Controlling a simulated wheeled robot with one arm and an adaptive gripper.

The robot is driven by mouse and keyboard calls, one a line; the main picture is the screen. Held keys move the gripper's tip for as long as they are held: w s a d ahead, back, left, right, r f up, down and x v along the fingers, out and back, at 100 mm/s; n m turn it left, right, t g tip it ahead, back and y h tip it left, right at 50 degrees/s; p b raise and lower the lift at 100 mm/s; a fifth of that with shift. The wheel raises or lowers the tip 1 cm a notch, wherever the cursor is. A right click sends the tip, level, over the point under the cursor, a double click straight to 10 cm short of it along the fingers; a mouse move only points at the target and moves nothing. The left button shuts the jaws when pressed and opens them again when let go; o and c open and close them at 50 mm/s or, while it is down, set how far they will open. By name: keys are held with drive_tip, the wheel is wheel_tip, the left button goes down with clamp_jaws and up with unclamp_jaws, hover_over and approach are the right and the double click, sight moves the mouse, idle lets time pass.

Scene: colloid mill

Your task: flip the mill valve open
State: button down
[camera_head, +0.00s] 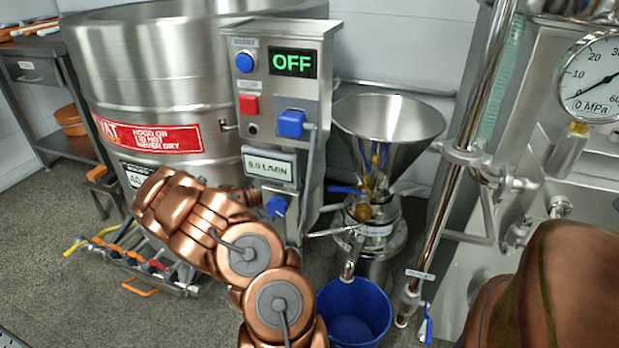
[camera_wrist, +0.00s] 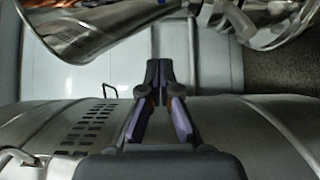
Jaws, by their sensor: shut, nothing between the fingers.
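The mill (camera_head: 376,235) stands right of the control box, with a steel funnel hopper (camera_head: 388,125) on top. A blue lever (camera_head: 345,189) sticks out to the left just below the hopper, beside brass-coloured parts. I cannot tell its exact valve position. In the wrist view my gripper (camera_wrist: 158,72) is shut and empty, its dark fingertips together. A shiny funnel-like steel part (camera_wrist: 85,28) lies beyond it at upper left, apart from the fingers. No blue lever shows there. In the head view my copper arm hides the gripper.
A control box (camera_head: 282,100) reading OFF stands before a large steel vat (camera_head: 150,75). A blue bucket (camera_head: 355,312) sits below the mill spout. On the right are a vertical steel pipe (camera_head: 470,130) with a blue lever (camera_head: 428,322) near its foot, and a pressure gauge (camera_head: 592,78).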

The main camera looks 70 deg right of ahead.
sight(340, 189)
drive_tip(key=shift+v, duration=0.95)
drive_tip(key=shift+w+a+f+m+g+y+p, duration=0.15)
drive_tip(key=shift+a+m+g+y+p, duration=0.05)
drive_tip(key=shift+m+g+y+p, duration=0.45)
drive_tip(key=shift+w+a+f+m+g+y+p, duration=0.1)
drive_tip(key=shift+w+a+m+g+y+p, duration=0.1)
drive_tip(key=shift+m+g+y+p, duration=0.45)
drive_tip(key=shift+w+a+f+m+g+y+p, duration=0.15)
drive_tip(key=shift+m+g+y+p, duration=0.25)
drive_tip(key=shift+y+p, duration=0.4)
drive_tip(key=shift+s, duration=0.1)
drive_tip(key=b+x, duration=0.2)
drive_tip(key=x, duration=0.8)
